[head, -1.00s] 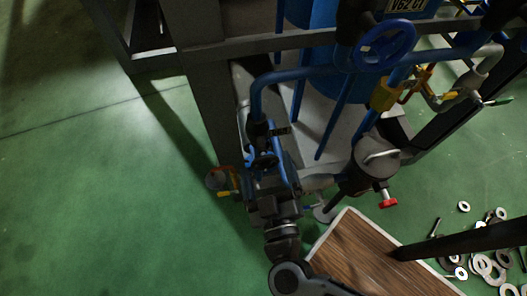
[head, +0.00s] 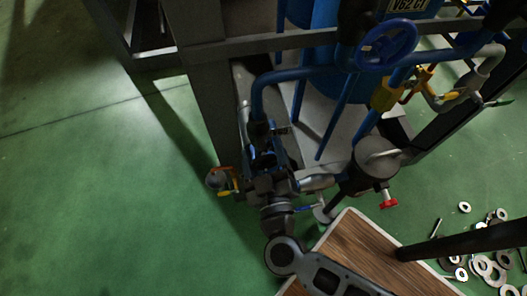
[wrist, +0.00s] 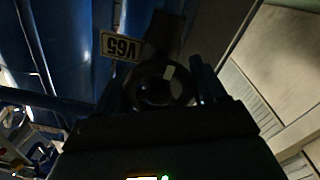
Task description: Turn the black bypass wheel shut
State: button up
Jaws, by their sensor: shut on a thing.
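The black bypass wheel (wrist: 155,92) is a dark round shape in the middle of the wrist view, beside a "V65" tag (wrist: 119,46). My gripper (wrist: 162,86) has one dark finger on either side of it and is shut on it. In the head view my gripper (head: 268,162) reaches the lower end of the blue pipework, just below a bent blue pipe (head: 256,98). There the gripper and wrist largely hide the wheel, and its turned angle cannot be told.
A blue handwheel (head: 388,42) sits higher at the right. A grey vessel with a red handle (head: 388,203) stands right of my wrist. A wooden board (head: 352,240) lies below my arm, and metal rings (head: 482,263) lie on the floor. The green floor at left is clear.

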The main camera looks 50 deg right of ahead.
jog(key=c, duration=0.3)
jog(key=shift+c, duration=0.2)
